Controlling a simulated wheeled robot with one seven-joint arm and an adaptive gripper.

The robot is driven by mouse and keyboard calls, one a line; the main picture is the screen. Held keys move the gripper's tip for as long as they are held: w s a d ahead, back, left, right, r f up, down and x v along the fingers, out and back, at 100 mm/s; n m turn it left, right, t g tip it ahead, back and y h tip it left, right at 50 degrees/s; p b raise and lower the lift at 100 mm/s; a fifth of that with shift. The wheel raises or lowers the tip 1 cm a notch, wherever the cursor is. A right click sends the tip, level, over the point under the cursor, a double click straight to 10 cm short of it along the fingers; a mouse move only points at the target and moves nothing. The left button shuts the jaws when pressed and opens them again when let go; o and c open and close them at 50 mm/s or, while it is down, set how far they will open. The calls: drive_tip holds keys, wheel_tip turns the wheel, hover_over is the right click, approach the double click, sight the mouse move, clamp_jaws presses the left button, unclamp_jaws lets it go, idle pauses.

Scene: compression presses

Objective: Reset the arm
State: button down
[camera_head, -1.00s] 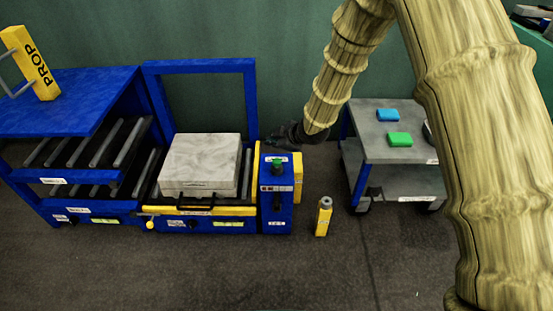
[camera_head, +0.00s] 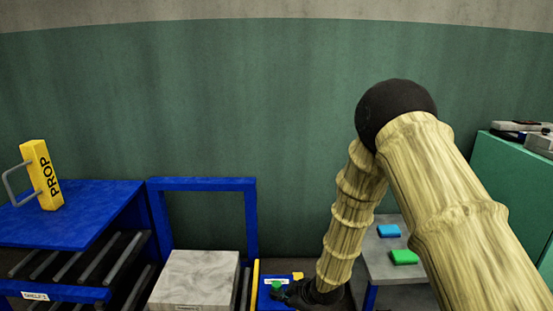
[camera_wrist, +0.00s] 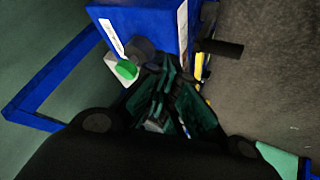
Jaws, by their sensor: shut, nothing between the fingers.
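My arm comes in from the right and bends down in the head view. My gripper (camera_head: 290,294) is at the bottom of that view, close to the blue control post with its green button (camera_head: 276,288). In the wrist view my gripper (camera_wrist: 165,75) is dark and partly in shadow, with its fingers together and nothing seen between them. The blue post (camera_wrist: 150,22) stands just beyond the fingertips, with a green button (camera_wrist: 126,69) to their left. I cannot tell whether the fingers touch the post.
A grey block (camera_head: 195,280) sits in the blue press frame (camera_head: 203,184) left of my gripper. A blue shelf (camera_head: 75,210) carries a yellow PROP piece (camera_head: 42,175). A grey cart (camera_head: 375,255) with blue and green blocks stands right. A green cabinet (camera_head: 510,190) is far right.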

drive_tip(key=s+d+f+m+g+h, duration=0.1)
drive_tip(key=s+d+f+m, duration=0.4)
drive_tip(key=s, duration=0.5)
drive_tip(key=s+d+f+m+g+h, duration=0.1)
drive_tip(key=s+d+f+m, duration=0.1)
drive_tip(key=s+d+f, duration=0.5)
drive_tip(key=s+d+f+m+g+h, duration=0.2)
drive_tip(key=s+d+m, duration=0.15)
drive_tip(key=s, duration=0.95)
drive_tip(key=s+d+f+m+g+h, duration=0.1)
drive_tip(key=s+d+f+m+g, duration=0.2)
drive_tip(key=s, duration=1)
wheel_tip(320, 180, up, 29)
drive_tip(key=t+p, duration=0.1)
drive_tip(key=p, duration=2.7)
drive_tip(key=shift+s+d+m, duration=0.2)
drive_tip(key=shift+s+m, duration=0.15)
